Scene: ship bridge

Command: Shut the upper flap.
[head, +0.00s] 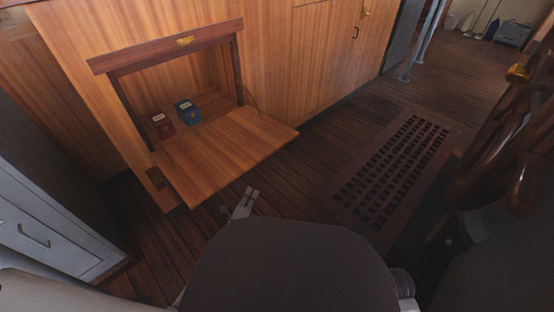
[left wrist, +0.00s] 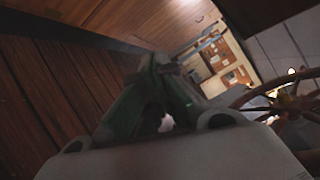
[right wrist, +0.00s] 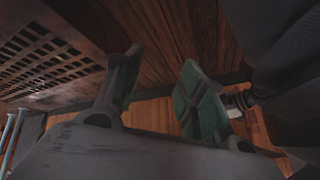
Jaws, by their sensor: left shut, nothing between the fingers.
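In the head view, a light wood flap (head: 227,150) is folded down and open, sticking out below a dark-framed opening in the wooden cabinet. A dark wood strip (head: 165,47) with a small brass pull runs along the top of the opening. I cannot tell whether this strip is a separate flap. My left gripper (head: 250,191) is shut and empty, low in front of the flap's near edge and apart from it in the picture. Its fingers meet in the left wrist view (left wrist: 160,62). My right gripper (right wrist: 160,62) is open and empty in the right wrist view.
A dark floor grating (head: 392,170) lies to the right, beside a ship's wheel (head: 500,150). A grey drawer cabinet (head: 45,235) stands at left. Plank floor is clear between flap and grating.

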